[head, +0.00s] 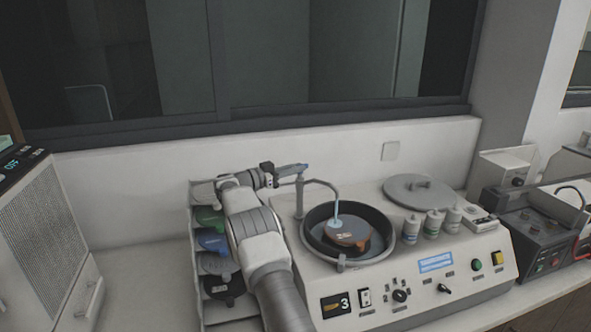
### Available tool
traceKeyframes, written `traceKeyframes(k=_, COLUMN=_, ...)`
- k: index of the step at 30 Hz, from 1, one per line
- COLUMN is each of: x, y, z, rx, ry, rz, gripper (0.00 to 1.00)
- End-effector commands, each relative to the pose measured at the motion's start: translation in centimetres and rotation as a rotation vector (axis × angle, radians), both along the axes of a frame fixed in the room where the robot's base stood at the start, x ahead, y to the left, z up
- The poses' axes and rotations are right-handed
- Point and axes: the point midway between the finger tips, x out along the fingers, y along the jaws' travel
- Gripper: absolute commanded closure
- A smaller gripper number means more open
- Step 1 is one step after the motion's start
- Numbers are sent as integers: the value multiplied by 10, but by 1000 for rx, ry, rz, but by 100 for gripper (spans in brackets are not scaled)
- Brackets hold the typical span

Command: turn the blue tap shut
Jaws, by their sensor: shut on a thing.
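A thin curved spout (322,184) runs from this post over the round dark bowl (312,215). A pale blue stream (337,211) shows under the spout's end, above a brown and dark disc (347,236) in the bowl. My gripper (275,171) reaches the tap from the left and is shut on it. The jaws are small here, and their exact hold on the lever is hard to see.
A rack (197,275) with several coloured discs stands left of the press, partly behind my arm. Several small bottles (433,223) and a round grey lid (420,190) sit on the press. The wall and window frame are close behind. Another device (540,235) stands at right.

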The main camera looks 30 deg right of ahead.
Motion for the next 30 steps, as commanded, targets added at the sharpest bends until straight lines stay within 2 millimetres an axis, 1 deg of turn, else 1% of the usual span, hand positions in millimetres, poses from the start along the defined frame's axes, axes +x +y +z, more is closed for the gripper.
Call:
traceKeyframes(k=1, x=0, y=-1, z=-2, rx=2, ry=1, rz=-8, gripper=100)
traceKeyframes(k=21, x=0, y=-1, z=-1, rx=0, ry=1, rz=-29, gripper=100)
traceKeyframes(k=22, x=0, y=-1, z=-1, rx=0, ry=1, rz=-29, gripper=84)
traceKeyframes(k=26, x=0, y=-1, z=-1, rx=0, ry=1, rz=-29, gripper=61)
traceKeyframes(k=27, x=0, y=-1, z=-1, rx=0, ry=1, rz=-28, gripper=56)
traceKeyframes(k=30, x=0, y=-1, z=-1, rx=0, ry=1, rz=-28, gripper=56)
